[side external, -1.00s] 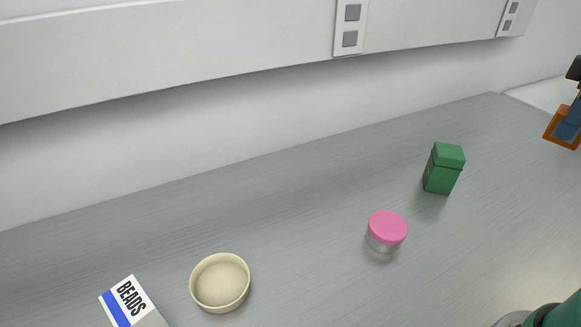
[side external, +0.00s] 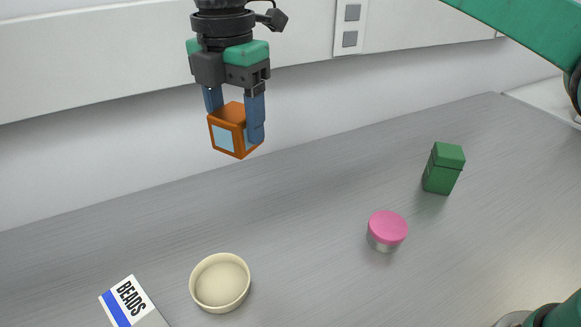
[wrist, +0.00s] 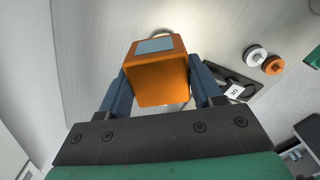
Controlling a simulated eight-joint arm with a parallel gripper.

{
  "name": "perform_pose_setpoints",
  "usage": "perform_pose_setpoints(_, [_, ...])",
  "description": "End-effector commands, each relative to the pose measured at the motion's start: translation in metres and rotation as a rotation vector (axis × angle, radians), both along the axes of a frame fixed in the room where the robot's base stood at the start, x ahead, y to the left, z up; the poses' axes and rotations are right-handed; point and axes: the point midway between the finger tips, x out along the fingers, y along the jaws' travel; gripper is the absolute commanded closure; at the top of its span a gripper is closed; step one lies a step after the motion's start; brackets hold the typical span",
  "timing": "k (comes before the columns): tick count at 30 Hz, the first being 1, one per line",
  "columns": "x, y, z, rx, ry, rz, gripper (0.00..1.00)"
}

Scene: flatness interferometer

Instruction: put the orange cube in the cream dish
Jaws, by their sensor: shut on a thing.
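The orange cube (side external: 233,130) has pale blue panels on its faces. My gripper (side external: 236,116) is shut on it, with a blue finger on either side, and holds it well above the table. The cube also shows between the fingers in the wrist view (wrist: 158,78), slightly tilted. The cream dish (side external: 220,283) is a shallow round bowl on the table, empty, lower in the side view and apart from the cube. In the wrist view a pale rim shows just past the cube, mostly hidden by it; I cannot tell whether it is the dish.
A pink-lidded jar (side external: 387,230) and a green box (side external: 443,168) stand to the right. The wrist view shows a black tray (wrist: 233,83) and a white round piece (wrist: 254,56). Table between dish and jar is clear.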

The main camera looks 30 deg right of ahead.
Motion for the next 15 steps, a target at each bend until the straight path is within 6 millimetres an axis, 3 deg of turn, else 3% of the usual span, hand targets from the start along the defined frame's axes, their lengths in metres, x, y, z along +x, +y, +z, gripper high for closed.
perform_pose_setpoints(1, [-0.010, 0.021, -0.002, 0.000, 0.000, 0.066, 1.00])
perform_pose_setpoints(3, [-0.020, 0.040, -0.005, 0.000, 0.000, 0.134, 1.00])
perform_pose_setpoints(6, [-0.031, 0.058, -0.007, 0.000, 0.000, 0.197, 1.00])
perform_pose_setpoints(11, [-0.037, 0.068, -0.016, 0.000, 0.000, 0.233, 1.00])
perform_pose_setpoints(15, [-0.038, 0.067, -0.039, 0.000, 0.000, 0.232, 1.00])
